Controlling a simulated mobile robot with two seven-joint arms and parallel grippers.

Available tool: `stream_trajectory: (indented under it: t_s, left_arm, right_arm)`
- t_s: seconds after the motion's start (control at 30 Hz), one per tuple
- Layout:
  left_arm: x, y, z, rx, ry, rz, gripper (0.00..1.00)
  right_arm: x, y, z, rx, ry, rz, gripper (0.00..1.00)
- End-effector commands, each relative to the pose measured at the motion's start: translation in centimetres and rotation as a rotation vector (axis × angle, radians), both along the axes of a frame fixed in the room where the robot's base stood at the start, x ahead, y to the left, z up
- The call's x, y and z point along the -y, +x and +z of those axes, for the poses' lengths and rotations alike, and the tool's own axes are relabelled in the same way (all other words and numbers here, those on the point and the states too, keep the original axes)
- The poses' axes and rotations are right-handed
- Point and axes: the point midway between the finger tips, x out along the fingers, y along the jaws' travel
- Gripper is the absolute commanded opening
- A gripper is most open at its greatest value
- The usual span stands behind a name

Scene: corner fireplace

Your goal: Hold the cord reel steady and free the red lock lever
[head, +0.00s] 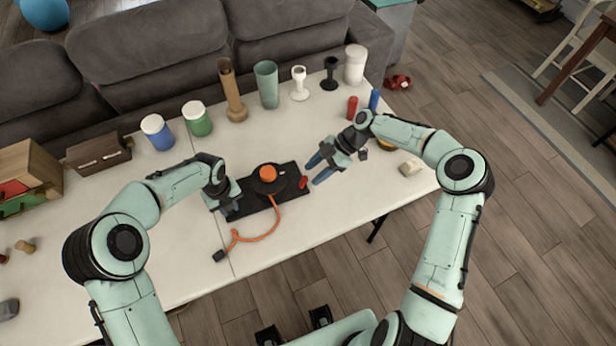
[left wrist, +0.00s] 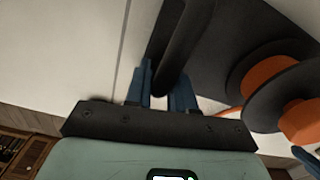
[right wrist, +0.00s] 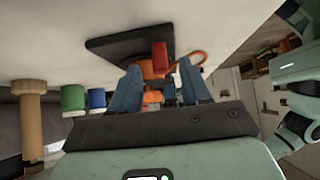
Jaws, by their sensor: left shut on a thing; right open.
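The cord reel (head: 262,187) has black discs and an orange hub and sits on a black base plate (head: 290,171) on the white table. It also shows in the left wrist view (left wrist: 262,100). My left gripper (head: 230,208) is shut on a black handle (left wrist: 184,45) at the plate's left end. The red lock lever (head: 303,182) stands at the plate's right end and shows in the right wrist view (right wrist: 159,56). My right gripper (head: 310,170) is open, just right of the lever and apart from it. An orange cord (head: 275,222) runs from the reel to a black plug (head: 218,256).
Jars, a tall brown vase (head: 232,92), a green cup (head: 266,85) and candle holders line the table's back edge. A red cylinder (head: 352,107) and a blue cylinder (head: 374,99) stand behind my right arm. A wooden box (head: 98,152) sits left.

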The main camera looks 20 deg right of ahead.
Motion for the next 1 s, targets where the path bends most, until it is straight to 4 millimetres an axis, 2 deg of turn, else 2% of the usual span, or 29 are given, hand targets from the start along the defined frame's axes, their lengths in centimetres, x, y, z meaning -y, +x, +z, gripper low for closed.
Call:
stream_trajectory:
  t_s: [0.1,0.33,0.5,0.83,0.87,0.9,0.93,1.0]
  left_arm:
    - [0.0,0.1,0.1,0.001,-0.001,0.001,0.00]
    - [0.0,0.1,0.1,0.001,-0.001,0.001,0.00]
    - [0.0,0.1,0.1,0.001,-0.001,0.001,0.00]
    - [0.0,0.1,0.1,0.001,-0.001,0.001,0.00]
    - [0.0,0.1,0.1,0.002,-0.001,0.001,0.27]
    - [0.0,0.1,0.1,0.002,-0.001,0.001,0.40]
    - [0.0,0.1,0.1,0.001,-0.001,0.001,0.50]
    - [0.0,0.0,0.1,0.001,-0.001,0.001,0.53]
  right_arm:
    - [2.0,0.1,2.0,0.003,-0.002,-0.004,0.47]
    - [4.5,0.1,4.6,0.002,0.000,-0.001,0.47]
    - [5.2,0.1,5.3,0.001,0.001,0.001,0.47]
    - [5.2,0.0,5.3,0.000,0.001,0.000,0.47]
    - [5.2,0.0,5.3,0.000,0.001,0.000,0.47]
    - [5.2,0.0,5.3,0.000,0.002,0.000,0.47]
    - [5.2,0.0,5.3,0.000,0.002,0.000,0.47]
    - [5.2,0.0,5.3,-0.001,0.002,0.001,0.47]
